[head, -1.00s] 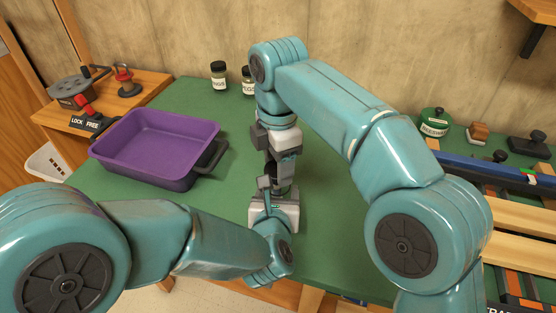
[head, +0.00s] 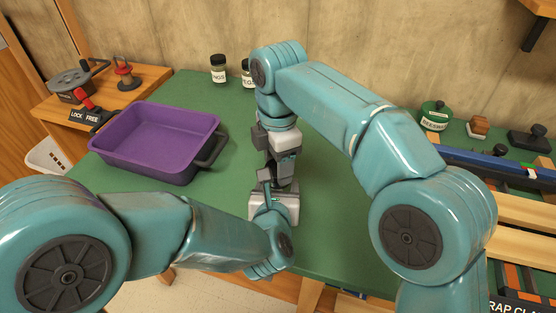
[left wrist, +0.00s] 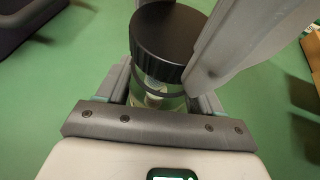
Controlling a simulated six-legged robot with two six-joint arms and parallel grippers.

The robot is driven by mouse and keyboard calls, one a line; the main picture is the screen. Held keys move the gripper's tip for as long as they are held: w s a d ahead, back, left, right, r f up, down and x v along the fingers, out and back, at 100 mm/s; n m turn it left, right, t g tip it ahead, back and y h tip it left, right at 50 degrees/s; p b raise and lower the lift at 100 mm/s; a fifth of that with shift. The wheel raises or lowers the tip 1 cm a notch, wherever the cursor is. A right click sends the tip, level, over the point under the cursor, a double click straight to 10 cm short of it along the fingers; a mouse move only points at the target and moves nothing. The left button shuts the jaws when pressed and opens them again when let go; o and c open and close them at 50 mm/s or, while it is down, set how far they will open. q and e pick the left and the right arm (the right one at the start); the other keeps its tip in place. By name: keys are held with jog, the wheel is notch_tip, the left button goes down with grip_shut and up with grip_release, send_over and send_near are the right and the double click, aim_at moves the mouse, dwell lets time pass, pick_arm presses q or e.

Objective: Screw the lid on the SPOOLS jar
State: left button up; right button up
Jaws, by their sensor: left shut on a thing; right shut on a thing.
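The jar (left wrist: 158,98) is clear glass and shows in the left wrist view, with something pale inside. A black ribbed lid (left wrist: 170,38) sits over its mouth; I cannot tell how far it is threaded. My left gripper (left wrist: 160,85) is shut around the jar body. My right gripper (head: 281,172) comes down from above and is shut on the lid; one of its grey fingers (left wrist: 245,40) is at the lid's right side in the left wrist view. In the head view the grippers and arms mostly hide jar and lid. No label on this jar is readable.
A purple tray (head: 118,168) stands left on the green bench (head: 330,240). Two small jars (head: 218,69) stand at the back wall. A LOCK/FREE lever stand (head: 85,112) is at far left.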

jog(key=shift+f, duration=0.5)
